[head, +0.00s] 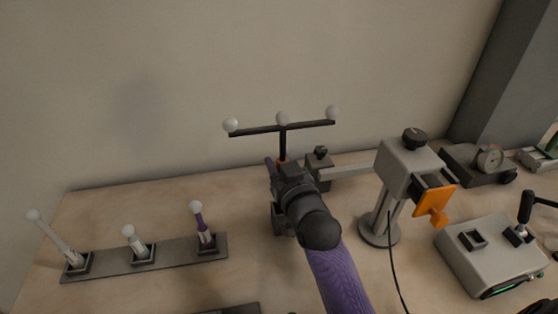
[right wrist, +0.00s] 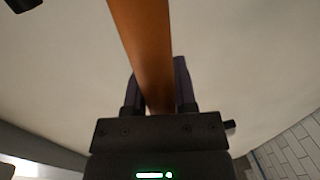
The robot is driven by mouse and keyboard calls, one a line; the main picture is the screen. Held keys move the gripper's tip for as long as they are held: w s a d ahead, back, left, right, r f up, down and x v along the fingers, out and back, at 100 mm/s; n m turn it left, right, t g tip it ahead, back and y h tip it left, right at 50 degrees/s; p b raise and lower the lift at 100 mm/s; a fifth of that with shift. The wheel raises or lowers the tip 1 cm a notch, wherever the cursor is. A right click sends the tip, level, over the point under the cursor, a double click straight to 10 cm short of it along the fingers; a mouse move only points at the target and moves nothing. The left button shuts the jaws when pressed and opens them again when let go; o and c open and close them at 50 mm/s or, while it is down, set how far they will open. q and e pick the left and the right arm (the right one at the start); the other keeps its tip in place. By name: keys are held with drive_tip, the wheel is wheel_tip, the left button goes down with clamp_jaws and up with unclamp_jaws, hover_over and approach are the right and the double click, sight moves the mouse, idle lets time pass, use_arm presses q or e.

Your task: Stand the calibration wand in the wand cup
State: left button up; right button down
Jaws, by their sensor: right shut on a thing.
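The calibration wand shows in the head view as a dark crossbar (head: 260,129) with three white balls and a short dark stem below it. Its orange handle (right wrist: 143,45) runs between the fingers in the right wrist view. My right gripper (head: 281,167) is shut on this handle and holds the wand roughly upright, crossbar on top. A dark block (head: 280,218) shows partly behind my right arm; I cannot tell whether it is the wand cup or whether the wand's lower end touches anything. My left gripper is not in view.
A grey stand (head: 393,170) with an orange piece is close to the right. A strip (head: 110,263) with several white-balled posts lies left. A grey box (head: 490,255) and a dial gauge (head: 489,158) are farther right. The wall is behind; the table back left is clear.

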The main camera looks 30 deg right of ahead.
drive_tip(key=c, duration=0.8)
unclamp_jaws()
drive_tip(key=shift+c, duration=0.2)
drive_tip(key=o, duration=0.5)
drive_tip(key=shift+s, duration=0.4)
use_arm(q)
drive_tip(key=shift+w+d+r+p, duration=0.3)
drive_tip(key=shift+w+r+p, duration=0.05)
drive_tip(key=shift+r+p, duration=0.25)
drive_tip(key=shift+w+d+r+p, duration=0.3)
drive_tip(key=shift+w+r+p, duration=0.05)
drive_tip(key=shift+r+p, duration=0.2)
use_arm(e)
drive_tip(key=s+a, duration=0.1)
drive_tip(key=s, duration=0.8)
